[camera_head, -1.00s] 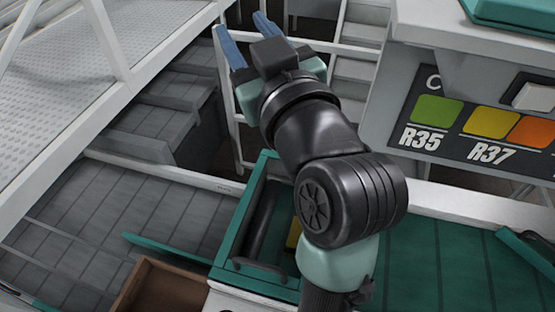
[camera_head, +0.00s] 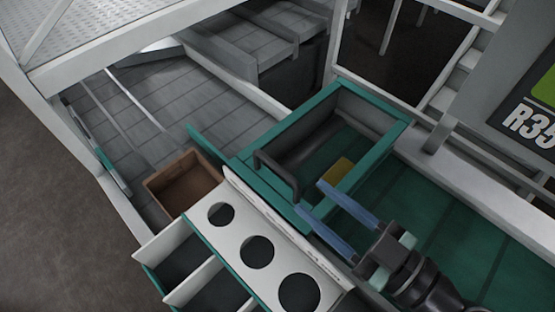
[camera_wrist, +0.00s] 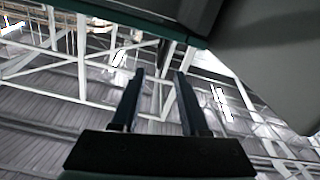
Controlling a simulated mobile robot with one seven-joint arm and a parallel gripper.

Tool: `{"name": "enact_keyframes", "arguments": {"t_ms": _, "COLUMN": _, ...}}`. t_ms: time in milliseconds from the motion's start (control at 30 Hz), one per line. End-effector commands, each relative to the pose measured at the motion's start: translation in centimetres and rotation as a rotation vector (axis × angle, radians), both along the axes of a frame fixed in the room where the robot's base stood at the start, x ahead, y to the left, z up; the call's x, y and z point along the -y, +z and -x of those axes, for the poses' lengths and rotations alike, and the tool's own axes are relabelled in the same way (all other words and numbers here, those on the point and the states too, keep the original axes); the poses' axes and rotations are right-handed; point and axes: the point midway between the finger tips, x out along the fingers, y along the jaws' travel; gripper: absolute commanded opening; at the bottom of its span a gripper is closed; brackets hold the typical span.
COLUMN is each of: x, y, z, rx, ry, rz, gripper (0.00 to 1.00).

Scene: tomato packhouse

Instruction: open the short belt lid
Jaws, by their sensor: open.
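The short belt lid (camera_head: 372,103) appears as a teal frame around a dark opening, with a dark handle bar (camera_head: 274,176) near its left corner. I cannot tell for sure whether the lid is up or down. A yellow block (camera_head: 337,172) shows inside the frame. My gripper (camera_head: 309,196) has its two blue fingers apart with nothing between them. In this picture the fingertips lie just right of the handle, over the frame's near side; contact cannot be told. In the wrist view the fingers (camera_wrist: 160,75) are also apart, against a background of white beams, and the handle does not show.
A white panel with round holes (camera_head: 237,232) and divided bins (camera_head: 190,290) stand in front. A brown box (camera_head: 160,183) is at left. Green belt (camera_head: 420,205) runs at right, beside a white rail (camera_head: 470,185). A sign (camera_head: 535,115) stands at far right.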

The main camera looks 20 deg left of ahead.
Motion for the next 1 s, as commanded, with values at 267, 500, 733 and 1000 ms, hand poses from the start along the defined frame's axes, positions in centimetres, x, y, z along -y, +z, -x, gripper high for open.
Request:
{"name": "enact_keyframes", "arguments": {"t_ms": 267, "x": -5.7, "y": 0.3, "z": -2.0, "rx": 0.0, "ry": 0.004, "rz": 0.001, "gripper": 0.45}}
{"name": "enact_keyframes", "arguments": {"t_ms": 500, "x": -8.5, "y": 0.2, "z": -3.1, "rx": 0.0, "ry": 0.001, "rz": 0.0, "gripper": 0.45}}
{"name": "enact_keyframes", "arguments": {"t_ms": 733, "x": -9.1, "y": 0.0, "z": -3.3, "rx": 0.0, "ry": -0.001, "rz": 0.002, "gripper": 0.45}}
{"name": "enact_keyframes", "arguments": {"t_ms": 1000, "x": -9.1, "y": 0.1, "z": -3.3, "rx": 0.0, "ry": -0.001, "rz": 0.002, "gripper": 0.25}}
